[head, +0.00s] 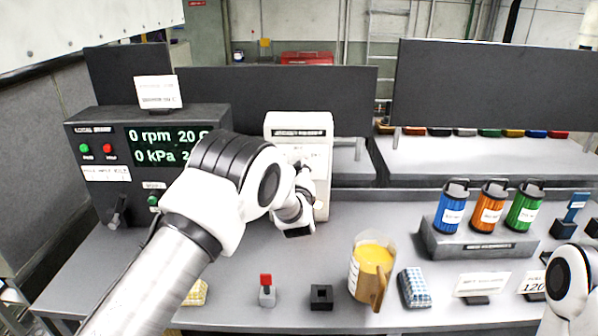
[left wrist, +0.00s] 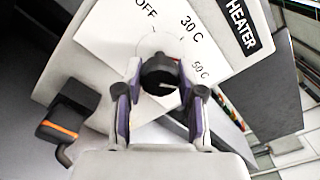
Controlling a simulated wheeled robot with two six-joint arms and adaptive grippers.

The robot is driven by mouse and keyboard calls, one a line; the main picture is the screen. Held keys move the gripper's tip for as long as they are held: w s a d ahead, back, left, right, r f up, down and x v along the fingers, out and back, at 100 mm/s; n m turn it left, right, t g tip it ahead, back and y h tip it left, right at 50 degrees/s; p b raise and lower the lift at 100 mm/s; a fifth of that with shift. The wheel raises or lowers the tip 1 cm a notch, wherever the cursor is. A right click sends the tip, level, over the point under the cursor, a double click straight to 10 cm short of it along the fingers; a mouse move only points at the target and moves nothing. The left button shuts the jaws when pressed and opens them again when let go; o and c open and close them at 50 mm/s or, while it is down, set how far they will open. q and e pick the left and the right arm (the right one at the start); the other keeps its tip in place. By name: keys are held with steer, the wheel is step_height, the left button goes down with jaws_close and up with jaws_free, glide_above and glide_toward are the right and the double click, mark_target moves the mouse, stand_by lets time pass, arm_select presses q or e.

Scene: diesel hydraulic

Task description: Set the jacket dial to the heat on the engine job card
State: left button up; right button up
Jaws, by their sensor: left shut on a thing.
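The jacket dial is a round black knob (left wrist: 157,72) with a pale pointer mark, on the white heater box (head: 298,127). In the left wrist view its plate reads OFF, 30 C and 50 C, beside a HEATER label (left wrist: 238,22). My left gripper (left wrist: 160,78) is shut on the knob, one finger on each side. The pale mark lies toward the right side of the knob; its exact setting is unclear. In the head view my left arm hides the dial. A white card (head: 158,91) stands on the control panel; its print is too small to read.
The control panel (head: 97,195) shows 0 rpm and 0 kPa. A jug of yellow liquid (head: 374,258), a checkered cloth (head: 414,287) and a small red-topped switch (head: 266,283) are at the front. Blue, orange and green canisters (head: 490,207) stand in a rack at right.

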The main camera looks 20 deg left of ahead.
arm_select(q)
steer(key=shift+w+r+m, duration=0.1)
steer(key=shift+r+m, duration=0.2)
steer(key=shift+m, duration=0.2)
steer(key=o, duration=0.9)
steer(key=shift+o, duration=1.3)
steer(key=shift+f, duration=0.1)
steer(key=shift+a+f, duration=0.1)
steer(key=v, duration=1.2)
